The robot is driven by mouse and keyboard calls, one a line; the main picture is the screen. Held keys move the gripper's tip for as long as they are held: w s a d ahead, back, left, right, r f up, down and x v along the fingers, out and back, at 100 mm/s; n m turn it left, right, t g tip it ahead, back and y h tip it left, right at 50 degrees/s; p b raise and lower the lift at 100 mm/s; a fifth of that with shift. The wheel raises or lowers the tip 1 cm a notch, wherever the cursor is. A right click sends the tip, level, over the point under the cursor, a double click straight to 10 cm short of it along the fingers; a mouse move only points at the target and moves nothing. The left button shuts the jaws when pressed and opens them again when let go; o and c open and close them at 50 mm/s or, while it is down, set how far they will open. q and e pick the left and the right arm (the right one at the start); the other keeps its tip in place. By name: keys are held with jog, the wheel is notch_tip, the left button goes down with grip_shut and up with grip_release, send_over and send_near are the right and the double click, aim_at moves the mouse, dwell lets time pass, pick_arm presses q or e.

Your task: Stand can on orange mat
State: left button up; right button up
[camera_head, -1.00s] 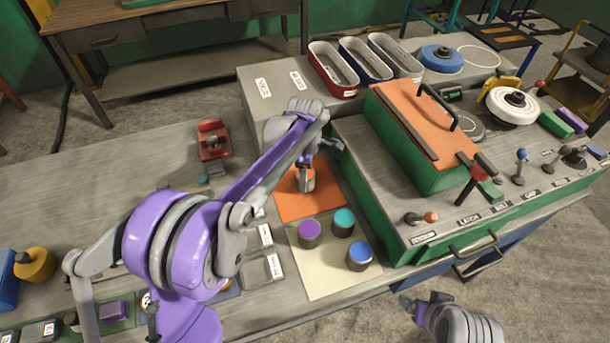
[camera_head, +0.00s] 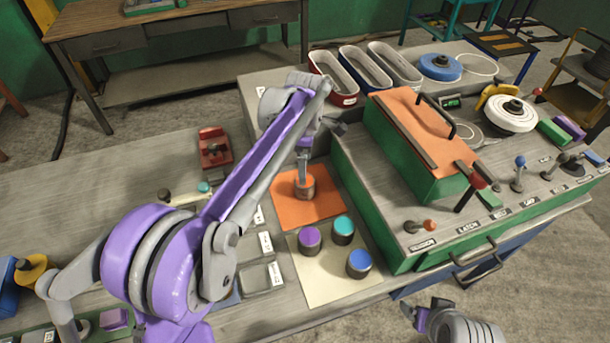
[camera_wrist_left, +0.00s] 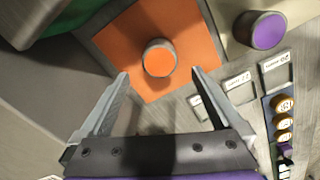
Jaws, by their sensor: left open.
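The can (camera_head: 304,188), grey with an orange top, stands upright on the orange mat (camera_head: 287,213). In the left wrist view the can (camera_wrist_left: 159,59) stands near the middle of the mat (camera_wrist_left: 196,41). My left gripper (camera_head: 304,168) is above the can in the head view. In the left wrist view its fingers (camera_wrist_left: 160,85) are spread wide with nothing between the tips, and the can shows beyond them. My right gripper (camera_head: 416,312) is low at the right, off the bench; its opening is too small to tell.
Cans with purple (camera_head: 309,238), teal (camera_head: 343,228) and blue (camera_head: 359,262) tops stand on a cream mat (camera_head: 318,285) in front of the orange mat. A green console (camera_head: 405,240) with levers rises to the right. Label plates (camera_head: 262,277) lie to the left.

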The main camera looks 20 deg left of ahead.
pick_arm(q)
jog(key=s+a+r+m+t, duration=0.25)
jog(key=s+m, duration=0.75)
jog(key=s, duration=0.5)
jog(key=s+f+m+t, duration=0.1)
jog(key=s+f+m, duration=0.1)
jog(key=s+m, duration=0.1)
jog(key=s+f+m+t, duration=0.1)
jog(key=s+f+m, duration=0.2)
jog(key=s, duration=0.2)
jog(key=s+f+m+t, duration=0.1)
jog(key=s+f+m, duration=0.2)
jog(key=s, duration=0.1)
jog(key=shift+s+a+f, duration=0.15)
jog(key=shift+a+f, duration=0.05)
jog(key=shift+r, duration=0.15)
